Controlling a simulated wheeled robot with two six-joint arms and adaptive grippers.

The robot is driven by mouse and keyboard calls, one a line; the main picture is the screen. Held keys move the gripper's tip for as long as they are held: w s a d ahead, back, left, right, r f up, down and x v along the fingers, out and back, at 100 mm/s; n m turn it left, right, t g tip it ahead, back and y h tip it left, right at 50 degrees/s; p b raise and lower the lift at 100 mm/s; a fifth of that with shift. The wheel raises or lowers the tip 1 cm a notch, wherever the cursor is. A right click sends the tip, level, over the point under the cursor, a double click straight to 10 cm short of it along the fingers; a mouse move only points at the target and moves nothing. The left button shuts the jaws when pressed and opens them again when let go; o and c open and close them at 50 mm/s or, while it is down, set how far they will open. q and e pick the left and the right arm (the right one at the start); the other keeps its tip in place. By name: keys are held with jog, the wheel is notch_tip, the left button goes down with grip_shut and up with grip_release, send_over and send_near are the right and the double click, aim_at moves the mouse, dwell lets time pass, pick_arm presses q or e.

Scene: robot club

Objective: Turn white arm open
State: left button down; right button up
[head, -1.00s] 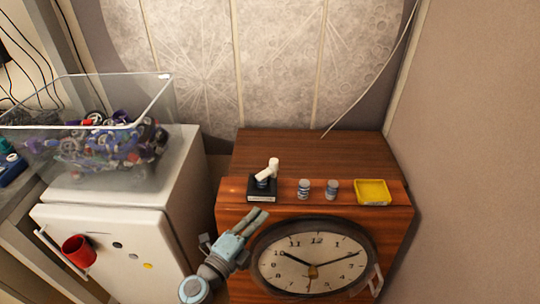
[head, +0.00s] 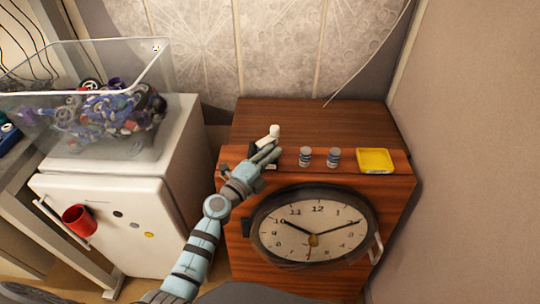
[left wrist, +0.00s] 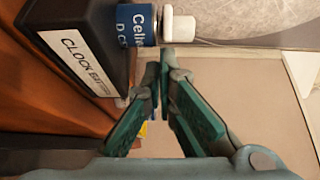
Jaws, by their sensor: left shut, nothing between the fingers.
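The white arm (head: 273,132) stands above the black box near the left front edge of the wooden cabinet top. In the left wrist view the white arm (left wrist: 178,25) sits at the end of a blue labelled cylinder (left wrist: 137,24) on the black box (left wrist: 85,40), which reads "CLOCK". My left gripper (head: 271,151) is shut and empty, its fingertips right beside the white arm. I cannot tell whether they touch it. My left gripper hides most of the box in the head view. My right gripper is not in view.
Two small cans (head: 319,157) and a yellow tray (head: 375,160) stand right of the gripper on the wooden cabinet (head: 310,120). A round clock (head: 312,225) is on its front. A clear bin of parts (head: 85,110) sits on a white fridge (head: 110,215) at left.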

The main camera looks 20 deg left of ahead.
pick_arm(q)
jog(key=m+h, duration=0.1)
jog(key=a+g+h+b, duration=0.1)
jog(key=shift+a+f+m+h+b, duration=0.1)
jog(key=shift+f+m+h+b, duration=0.1)
jog(key=shift+m+h+b, duration=0.15)
jog(key=shift+a+m+g+h+b, duration=0.45)
jog(key=shift+m+g+h, duration=0.2)
jog(key=shift+h, duration=0.1)
jog(key=shift+r, duration=0.2)
jog(key=shift+d, duration=0.15)
